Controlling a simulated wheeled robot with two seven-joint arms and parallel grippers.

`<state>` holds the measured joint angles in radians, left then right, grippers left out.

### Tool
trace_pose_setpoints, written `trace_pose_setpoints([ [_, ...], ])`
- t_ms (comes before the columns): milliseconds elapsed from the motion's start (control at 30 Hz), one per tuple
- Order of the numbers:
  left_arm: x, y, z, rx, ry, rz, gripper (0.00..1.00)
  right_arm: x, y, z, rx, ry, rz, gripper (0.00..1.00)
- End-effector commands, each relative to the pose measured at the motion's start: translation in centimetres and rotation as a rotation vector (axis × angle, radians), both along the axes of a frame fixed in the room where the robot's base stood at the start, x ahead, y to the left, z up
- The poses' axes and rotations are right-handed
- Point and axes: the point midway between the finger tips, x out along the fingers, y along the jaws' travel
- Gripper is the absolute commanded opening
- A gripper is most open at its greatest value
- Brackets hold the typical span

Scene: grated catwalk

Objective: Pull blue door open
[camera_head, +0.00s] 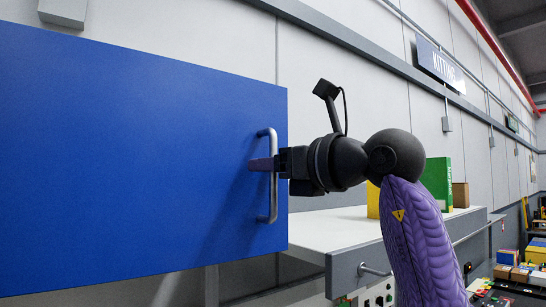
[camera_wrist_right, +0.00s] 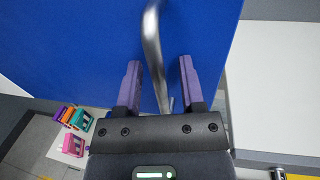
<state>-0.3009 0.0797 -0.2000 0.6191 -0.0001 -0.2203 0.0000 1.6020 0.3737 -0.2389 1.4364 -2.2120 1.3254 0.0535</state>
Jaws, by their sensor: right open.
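The blue door (camera_head: 130,160) is a flat panel filling the left of the head view, and it also shows in the right wrist view (camera_wrist_right: 80,50). Its silver bar handle (camera_head: 273,205) stands upright near the right edge. My right gripper (camera_head: 264,164) is at the handle, its arm coming from the right. In the right wrist view the handle bar (camera_wrist_right: 152,40) runs between the two purple fingers (camera_wrist_right: 160,85), with a gap on each side. The jaws are open. How far the door stands open is hard to tell. My left gripper is not in view.
A white-topped grey bench (camera_head: 335,228) stands right of the door, with a green box (camera_head: 437,180), a yellow box (camera_head: 373,201) and a brown box (camera_head: 460,195). A panelled wall with a KITTING sign (camera_head: 439,65) is behind. Small coloured boxes (camera_wrist_right: 73,118) show below the door.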

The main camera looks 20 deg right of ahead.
Motion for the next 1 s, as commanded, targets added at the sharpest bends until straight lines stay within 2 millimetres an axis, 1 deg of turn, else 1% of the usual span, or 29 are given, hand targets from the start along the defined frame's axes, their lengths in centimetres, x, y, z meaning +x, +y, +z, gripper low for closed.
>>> trace_pose_setpoints([
  [133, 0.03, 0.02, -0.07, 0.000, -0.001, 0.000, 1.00, -0.01, -0.01, -0.07, 0.000, 0.000, 0.000, 0.50],
  [167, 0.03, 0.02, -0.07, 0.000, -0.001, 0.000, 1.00, -0.01, -0.01, -0.07, 0.000, 0.000, 0.000, 0.44],
  [200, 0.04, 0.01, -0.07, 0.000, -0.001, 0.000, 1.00, -0.02, -0.01, -0.07, 0.000, 0.000, 0.000, 0.35],
  [267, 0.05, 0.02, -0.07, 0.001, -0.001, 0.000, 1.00, -0.02, -0.01, -0.07, 0.001, 0.001, 0.000, 0.22],
  [300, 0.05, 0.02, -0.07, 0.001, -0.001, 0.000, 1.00, -0.03, -0.02, -0.06, 0.001, 0.001, 0.000, 0.14],
  [367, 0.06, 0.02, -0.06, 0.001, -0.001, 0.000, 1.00, -0.03, -0.02, -0.06, 0.001, 0.001, 0.000, 0.01],
  [400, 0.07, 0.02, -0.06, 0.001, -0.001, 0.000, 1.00, -0.03, -0.02, -0.06, 0.001, 0.001, 0.000, 0.00],
  [1000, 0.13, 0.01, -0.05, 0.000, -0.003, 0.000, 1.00, -0.04, -0.03, -0.02, 0.001, 0.000, 0.000, 0.00],
])
